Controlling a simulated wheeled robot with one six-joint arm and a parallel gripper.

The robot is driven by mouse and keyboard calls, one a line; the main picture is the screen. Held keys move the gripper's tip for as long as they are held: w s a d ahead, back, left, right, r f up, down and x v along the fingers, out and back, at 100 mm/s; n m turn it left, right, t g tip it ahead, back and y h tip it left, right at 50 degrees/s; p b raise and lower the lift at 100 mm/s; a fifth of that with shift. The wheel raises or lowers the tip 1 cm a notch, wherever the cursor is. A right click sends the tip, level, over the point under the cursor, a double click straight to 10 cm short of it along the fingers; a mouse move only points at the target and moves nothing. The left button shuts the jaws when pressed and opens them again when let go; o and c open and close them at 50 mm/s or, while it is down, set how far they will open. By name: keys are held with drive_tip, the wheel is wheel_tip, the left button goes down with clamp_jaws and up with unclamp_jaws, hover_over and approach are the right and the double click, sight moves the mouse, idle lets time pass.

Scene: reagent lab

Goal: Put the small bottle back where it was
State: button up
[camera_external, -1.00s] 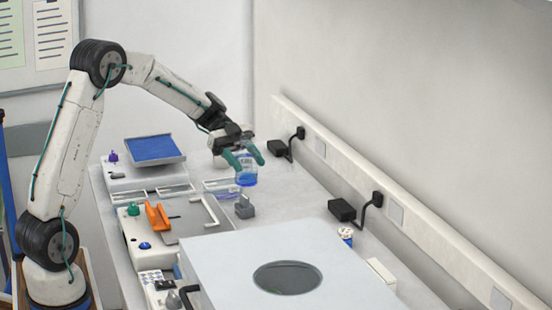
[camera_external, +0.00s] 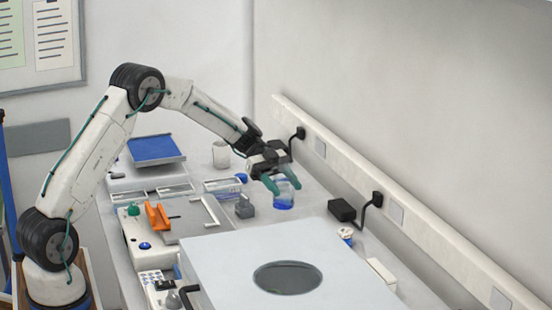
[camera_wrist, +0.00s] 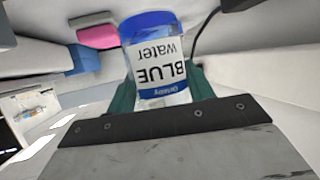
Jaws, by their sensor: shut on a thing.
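The small bottle (camera_external: 284,194) holds blue liquid and sits between the green fingers of my gripper (camera_external: 283,187), over the right part of the bench near the wall. In the wrist view the bottle (camera_wrist: 156,62) has a blue end and a white label reading "BLUE water", upside down in the picture. The green fingers of my gripper (camera_wrist: 160,90) are shut on it, one at each side. Whether the bottle's base touches the bench is hard to tell.
A grey block (camera_external: 245,207) stands left of the bottle. A white cup (camera_external: 221,154) and a blue cap (camera_external: 241,178) are behind it. A large white box (camera_external: 220,255) with a round opening fills the front.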

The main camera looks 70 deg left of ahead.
drive_tip(key=shift+w+a+f, duration=0.1)
drive_tip(key=shift+w+f, duration=0.55)
drive_tip(key=shift+w, duration=0.25)
drive_tip(key=shift+w+a+f, duration=0.15)
drive_tip(key=shift+w+f, duration=0.5)
drive_tip(key=shift+w, duration=0.2)
drive_tip(key=shift+w+a+f, duration=0.1)
drive_tip(key=shift+w+f, duration=0.55)
drive_tip(key=shift+w, duration=0.25)
drive_tip(key=shift+f, duration=0.1)
drive_tip(key=o, duration=1.1)
drive_tip(key=shift+c, duration=0.2)
